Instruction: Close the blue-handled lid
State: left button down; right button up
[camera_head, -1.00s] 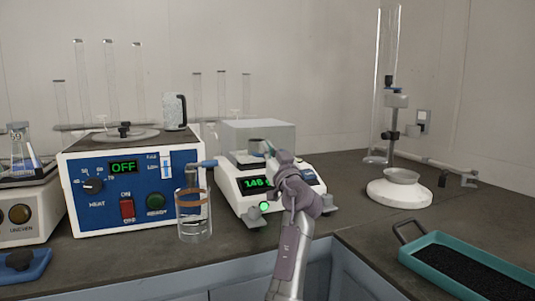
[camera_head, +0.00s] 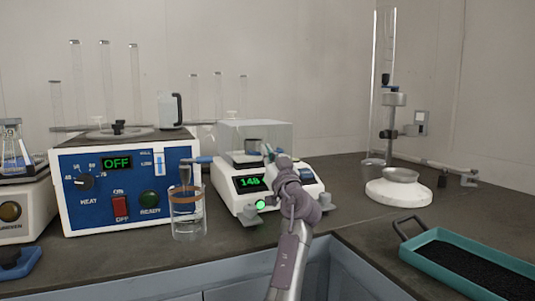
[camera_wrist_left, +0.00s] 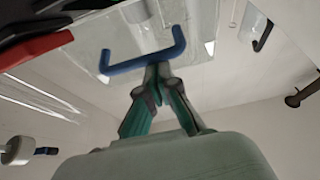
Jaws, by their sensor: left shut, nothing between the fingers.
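The blue handle (camera_wrist_left: 144,55) is a bent bar on a clear, see-through lid (camera_wrist_left: 115,35) in the left wrist view. My left gripper (camera_wrist_left: 155,72) is shut and empty, its green-grey fingertips together right by the handle's middle; I cannot tell whether they touch it. In the head view the left gripper (camera_head: 267,151) is at the front of the clear cover (camera_head: 270,133) on the white balance (camera_head: 238,197). The balance reads about 148, and a small metal cup (camera_head: 253,146) shows inside the cover. The gripper and wrist hide part of the balance front and the handle there.
A glass beaker (camera_head: 188,222) stands left of the balance, near the blue heater box (camera_head: 90,202), whose display reads OFF. A white round base (camera_head: 399,194) with a dish stands right. A teal tray (camera_head: 465,260) of dark grains lies front right. Bare counter lies between.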

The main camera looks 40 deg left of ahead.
pick_arm(q)
jog(key=shift+a+f+g, duration=0.1)
jog(key=shift+f+g, duration=0.2)
jog(key=shift+f, duration=0.3)
jog(key=v, duration=0.7)
jog(key=shift+d+r, duration=0.25)
jog(key=shift+r, duration=0.15)
jog(key=shift+s, duration=0.15)
